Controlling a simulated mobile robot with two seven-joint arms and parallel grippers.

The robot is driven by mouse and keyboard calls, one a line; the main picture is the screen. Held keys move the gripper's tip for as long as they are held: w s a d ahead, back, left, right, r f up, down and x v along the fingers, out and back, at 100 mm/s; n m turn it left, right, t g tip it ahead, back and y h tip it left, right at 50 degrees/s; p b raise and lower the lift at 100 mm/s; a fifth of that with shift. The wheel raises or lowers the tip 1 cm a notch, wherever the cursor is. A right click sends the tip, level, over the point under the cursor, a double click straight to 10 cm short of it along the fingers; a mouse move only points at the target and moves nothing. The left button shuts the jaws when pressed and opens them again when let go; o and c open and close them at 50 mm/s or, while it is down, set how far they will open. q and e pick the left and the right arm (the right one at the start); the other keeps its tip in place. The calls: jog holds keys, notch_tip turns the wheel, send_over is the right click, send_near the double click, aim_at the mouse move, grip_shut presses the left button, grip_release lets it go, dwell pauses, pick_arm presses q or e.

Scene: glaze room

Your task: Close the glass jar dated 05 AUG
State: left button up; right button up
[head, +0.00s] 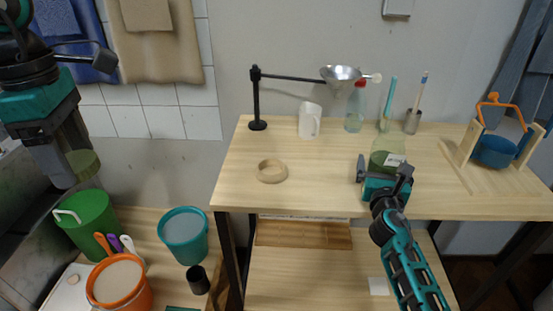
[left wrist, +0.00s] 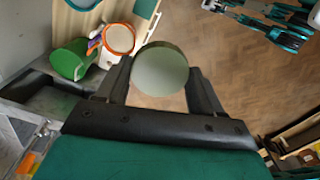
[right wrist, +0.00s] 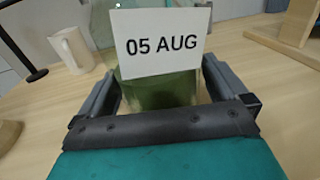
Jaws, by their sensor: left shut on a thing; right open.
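The glass jar (head: 383,158) with green contents stands on the wooden table in the head view. Its white card (right wrist: 160,43) reads 05 AUG in the right wrist view. My right gripper (head: 385,172) is open, with its fingers on either side of the jar's front; I cannot tell if they touch it. My left gripper (head: 72,168) is shut on a round, greenish disc like a lid (left wrist: 160,70), well left of the table. The disc also shows in the head view (head: 84,164). The jar's rim is hard to make out.
A wooden ring (head: 272,171) lies left of the jar. Behind are a white mug (head: 309,121), a spray bottle (head: 355,108) and a funnel (head: 341,75) on a black stand. Buckets (head: 184,236) stand lower left.

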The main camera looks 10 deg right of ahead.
aim_at(387, 152)
jog(key=shift+c, duration=0.2)
jog(key=c, duration=1.4)
jog(key=shift+r, duration=0.1)
jog(key=shift+c, duration=0.2)
jog(key=shift+r, duration=0.1)
